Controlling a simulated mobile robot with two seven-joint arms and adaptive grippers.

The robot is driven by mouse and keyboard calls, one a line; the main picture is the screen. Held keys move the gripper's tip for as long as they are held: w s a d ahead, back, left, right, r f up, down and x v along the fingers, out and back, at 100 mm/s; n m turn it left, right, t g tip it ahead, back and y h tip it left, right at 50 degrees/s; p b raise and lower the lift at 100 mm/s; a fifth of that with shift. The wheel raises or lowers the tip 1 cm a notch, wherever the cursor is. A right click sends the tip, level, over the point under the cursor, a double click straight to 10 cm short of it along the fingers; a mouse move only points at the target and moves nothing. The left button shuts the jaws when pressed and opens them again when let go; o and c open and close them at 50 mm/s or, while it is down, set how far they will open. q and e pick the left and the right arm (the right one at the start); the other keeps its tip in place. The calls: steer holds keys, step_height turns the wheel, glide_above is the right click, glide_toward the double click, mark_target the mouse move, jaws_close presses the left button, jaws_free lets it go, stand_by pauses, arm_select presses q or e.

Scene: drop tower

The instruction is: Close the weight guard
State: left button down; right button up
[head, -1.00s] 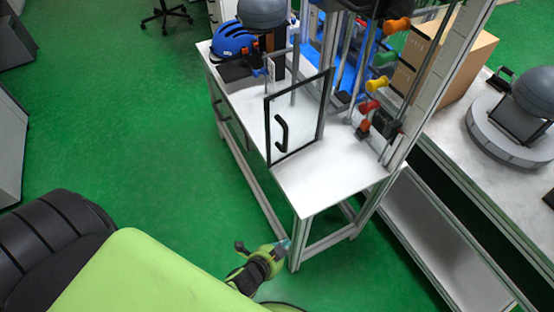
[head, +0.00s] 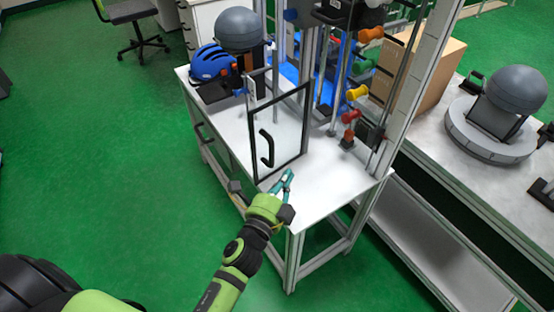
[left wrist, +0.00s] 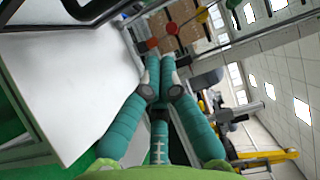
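The weight guard is a clear panel in a black frame (head: 252,146) with a black curved handle (head: 267,148). In the head view it stands upright over the white table, swung out from the tower post. My left gripper (head: 285,183) is just to the right of and below the guard's lower corner, near the table's front edge, apart from the handle. In the left wrist view its teal fingers (left wrist: 158,65) come together at the tips with nothing between them. Dark frame bars at the left of that view may be the guard. My right gripper is not in view.
The white table (head: 318,194) is bare at its front corner. A blue helmet (head: 210,63) and a grey dome (head: 239,28) are at its far left. Coloured knobs (head: 357,92) line the tower. A cardboard box (head: 428,75) stands on the right-hand bench.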

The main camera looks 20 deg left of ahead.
arm_select(q)
steer(key=w+a, duration=0.1)
steer(key=w, duration=0.1)
steer(key=w+a+p, duration=0.1)
steer(key=w+a, duration=0.1)
steer(key=shift+w+a, duration=0.15)
steer(key=shift+a, duration=0.1)
steer(key=shift+a+p, duration=0.15)
steer(key=shift+p, duration=0.15)
